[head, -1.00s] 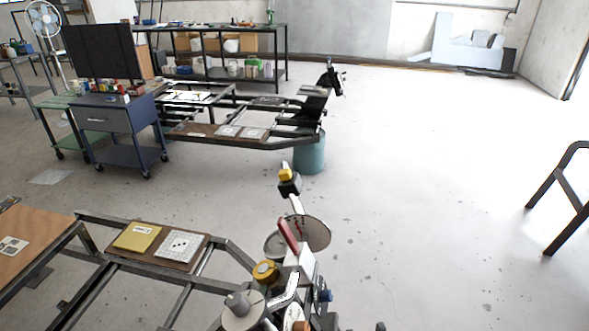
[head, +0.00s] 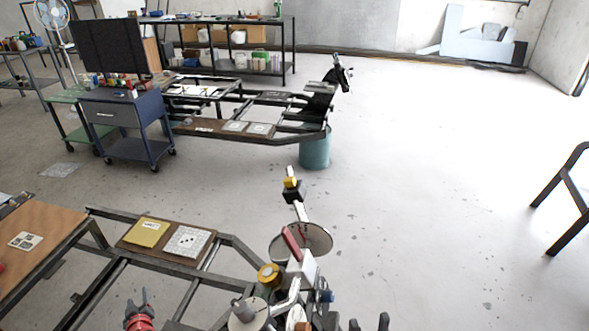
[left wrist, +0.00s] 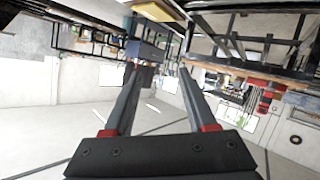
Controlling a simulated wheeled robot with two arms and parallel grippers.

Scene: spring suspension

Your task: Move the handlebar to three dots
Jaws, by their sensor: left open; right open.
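The handlebar (head: 301,211) appears to be the slim light bar with a yellow-and-black end (head: 291,184), rising from the metal assembly (head: 303,270) at the frame's right end. A white card with black dots (head: 188,241) lies on a brown board on the frame; three dots seem to show. My left gripper (head: 138,300) is low at the left, in front of the board and apart from the handlebar. Its fingers are apart and empty in the left wrist view (left wrist: 158,70). My right gripper (head: 369,324) shows only fingertips at the bottom edge, apart, right of the assembly.
A yellow card (head: 146,232) lies beside the dotted card. A brown table (head: 45,250) with another marked card (head: 26,241) stands at the left. A blue cart (head: 128,125), a second frame and a teal drum (head: 315,150) stand behind.

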